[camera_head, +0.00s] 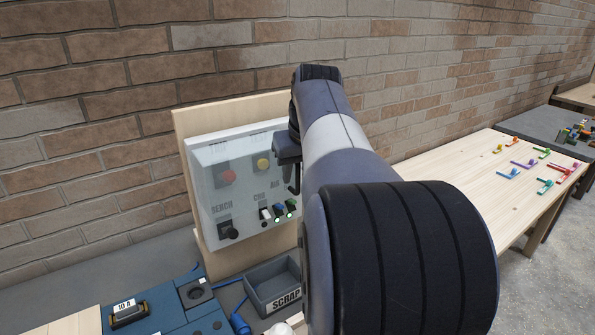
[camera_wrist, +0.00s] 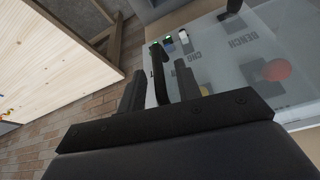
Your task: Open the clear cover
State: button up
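The clear cover (camera_head: 206,165) is a hazy see-through sheet over the front of a grey control panel on a wooden board. It looks closed; a red button (camera_head: 226,177) and a yellow button (camera_head: 263,163) show dimly through it. My gripper (camera_head: 292,182) is at the panel's right side, partly hidden by my arm. The clear cover also shows in the wrist view (camera_wrist: 232,72).
A black knob (camera_head: 228,230) and several small switches (camera_head: 278,212) sit low on the panel. A grey scrap bin (camera_head: 262,284) and a blue case (camera_head: 172,312) stand below. A wooden table (camera_head: 500,205) with coloured pieces is at right. A brick wall is behind.

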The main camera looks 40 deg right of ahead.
jog(key=shift+f, duration=0.25)
grip_shut()
dwell(0.5)
